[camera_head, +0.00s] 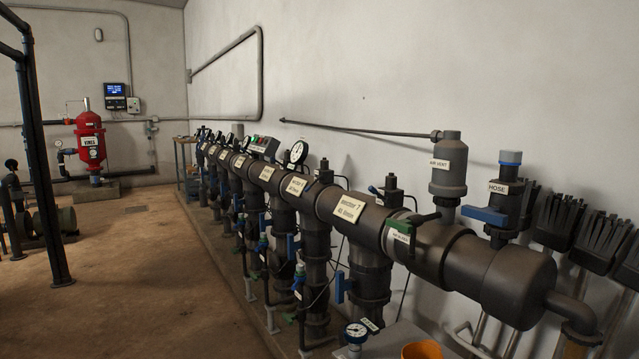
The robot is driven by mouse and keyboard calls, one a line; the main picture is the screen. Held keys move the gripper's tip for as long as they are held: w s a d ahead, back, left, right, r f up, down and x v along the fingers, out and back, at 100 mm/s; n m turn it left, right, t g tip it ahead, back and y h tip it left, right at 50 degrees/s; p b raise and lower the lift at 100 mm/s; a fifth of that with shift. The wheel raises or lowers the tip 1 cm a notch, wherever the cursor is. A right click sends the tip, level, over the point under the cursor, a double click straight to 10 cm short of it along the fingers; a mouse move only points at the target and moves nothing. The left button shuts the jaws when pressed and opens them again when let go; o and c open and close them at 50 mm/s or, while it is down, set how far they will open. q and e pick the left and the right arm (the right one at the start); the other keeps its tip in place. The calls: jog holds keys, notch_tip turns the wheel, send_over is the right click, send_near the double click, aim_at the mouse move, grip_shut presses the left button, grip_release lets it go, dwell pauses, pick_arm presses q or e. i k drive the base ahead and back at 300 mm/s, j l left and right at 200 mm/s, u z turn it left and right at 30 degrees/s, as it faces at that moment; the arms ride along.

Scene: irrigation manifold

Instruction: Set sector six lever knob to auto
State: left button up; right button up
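A long dark manifold pipe (400,235) runs along the wall from the near right into the distance, with tags on its side. The nearest tag (347,208) seems to read "sector 7". The tag beyond it (296,186) is too small to read surely. Small black valve tops stand above the pipe, one near the nearest tag (391,188) and another farther back (323,172). Blue-handled valves hang below, including a near blue handle (340,287). I cannot make out the sector six knob or its setting. Neither gripper is in view.
An air vent (449,165) and a hose valve with a blue handle (484,215) stand on the near end. Brooms (560,220) lean on the right wall. An orange bucket (422,350) is below. The brown floor (150,290) left of the manifold is clear.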

aim_at(306, 189)
jog(key=i+j+z, duration=0.1)
jog(key=z, duration=0.3)
jog(key=j+z, duration=0.2)
jog(key=z, duration=0.15)
jog(key=i+j+z, duration=0.15)
jog(key=z, duration=0.25)
jog(key=j+z, duration=0.25)
jog(key=j, duration=0.3)
jog(key=j+z, duration=0.25)
jog(key=j, duration=0.35)
jog(key=j+z, duration=0.1)
jog(key=j, duration=1)
